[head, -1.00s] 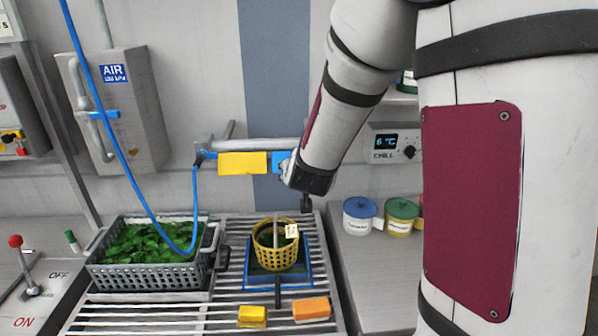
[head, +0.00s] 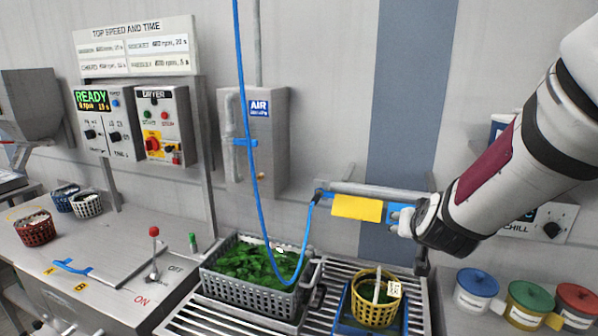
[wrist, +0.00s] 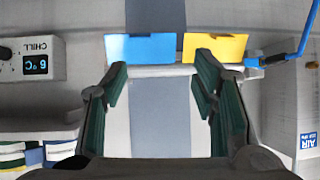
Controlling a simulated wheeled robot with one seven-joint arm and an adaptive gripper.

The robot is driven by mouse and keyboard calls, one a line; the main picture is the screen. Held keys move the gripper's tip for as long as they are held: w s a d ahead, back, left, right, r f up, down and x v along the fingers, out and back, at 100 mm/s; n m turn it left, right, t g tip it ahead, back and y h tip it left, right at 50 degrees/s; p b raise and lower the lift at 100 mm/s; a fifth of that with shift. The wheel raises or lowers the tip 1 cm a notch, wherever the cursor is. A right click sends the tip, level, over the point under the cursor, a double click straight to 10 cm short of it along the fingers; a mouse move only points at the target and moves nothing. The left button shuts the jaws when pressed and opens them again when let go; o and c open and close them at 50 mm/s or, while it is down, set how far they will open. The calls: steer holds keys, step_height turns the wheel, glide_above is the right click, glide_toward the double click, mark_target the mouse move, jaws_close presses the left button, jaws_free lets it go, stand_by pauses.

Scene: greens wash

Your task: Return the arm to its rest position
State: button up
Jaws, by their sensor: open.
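My arm reaches in from the right in the head view, with my gripper (head: 402,222) at its end, partly hidden by the wrist. In the wrist view my gripper (wrist: 163,95) is open, its two dark green pads wide apart with nothing between them. It faces the wall rail, where a blue card (wrist: 140,48) and a yellow card (wrist: 214,47) hang; the yellow card also shows in the head view (head: 357,207).
A grey crate of greens (head: 250,291) stands left of the yellow basket. A blue hose (head: 246,110) hangs over it from above. Lidded pots (head: 476,290) stand at the right. A lever (head: 154,252) rises from the left counter, near small baskets (head: 36,229).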

steer(key=s+a+r+n+g+y, duration=0.1)
steer(key=s+a+r+y, duration=0.1)
steer(key=s+a+r, duration=0.3)
steer(key=s+a+r+n+g+y, duration=0.1)
steer(key=s+a+n+y, duration=0.15)
steer(key=s, duration=0.35)
steer(key=s+r+g+h, duration=0.1)
steer(key=s+g, duration=0.2)
steer(key=s, duration=1.3)
steer(key=shift+s+a, duration=0.25)
steer(key=shift+a, duration=0.05)
steer(key=shift+r, duration=0.1)
